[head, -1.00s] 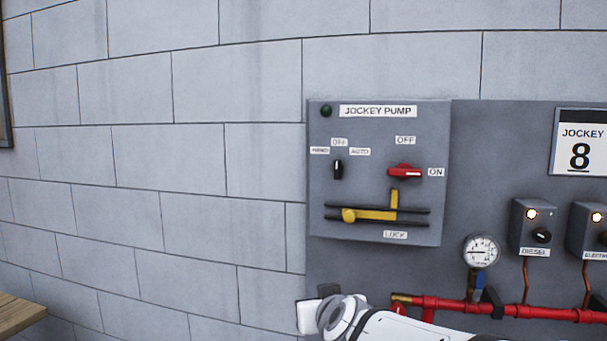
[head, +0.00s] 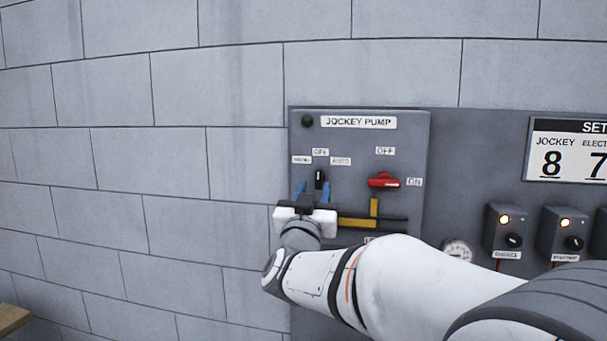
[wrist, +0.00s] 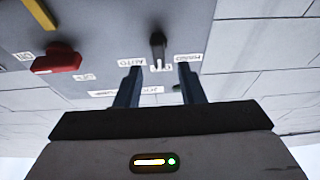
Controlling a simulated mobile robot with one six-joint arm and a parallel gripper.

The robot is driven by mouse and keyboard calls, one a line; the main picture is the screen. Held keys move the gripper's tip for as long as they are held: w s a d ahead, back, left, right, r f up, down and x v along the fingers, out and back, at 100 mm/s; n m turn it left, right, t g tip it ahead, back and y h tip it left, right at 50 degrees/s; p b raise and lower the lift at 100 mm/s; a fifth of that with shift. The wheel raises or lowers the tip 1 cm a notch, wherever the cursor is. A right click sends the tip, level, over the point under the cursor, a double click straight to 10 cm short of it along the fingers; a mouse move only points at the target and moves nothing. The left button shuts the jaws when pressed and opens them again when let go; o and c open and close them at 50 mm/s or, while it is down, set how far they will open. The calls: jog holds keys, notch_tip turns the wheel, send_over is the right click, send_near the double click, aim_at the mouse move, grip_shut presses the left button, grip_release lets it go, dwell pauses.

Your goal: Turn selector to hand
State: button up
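The black selector knob (head: 319,179) sits on the grey jockey pump panel (head: 412,135), below small labels for hand, off and auto. Its white pointer line faces the off label in the wrist view, where the knob (wrist: 158,48) shows upside down. My gripper (head: 314,190) is in front of the panel with its two blue fingers apart, one on each side of the knob. In the wrist view my gripper (wrist: 158,82) is open, the knob lying between and a little beyond the fingertips. I see no contact.
A red switch handle (head: 384,181) points toward its on label, right of the selector. A yellow lock bar (head: 374,208) on black rails lies below, partly hidden by my arm. Small boxes with lit lamps (head: 504,219) and a gauge (head: 457,252) stand further right.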

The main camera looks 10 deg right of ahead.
aim_at(318, 178)
jog(key=shift+p+x, duration=0.7)
jog(key=shift+x, duration=1.7)
grip_shut()
jog(key=shift+f, duration=0.1)
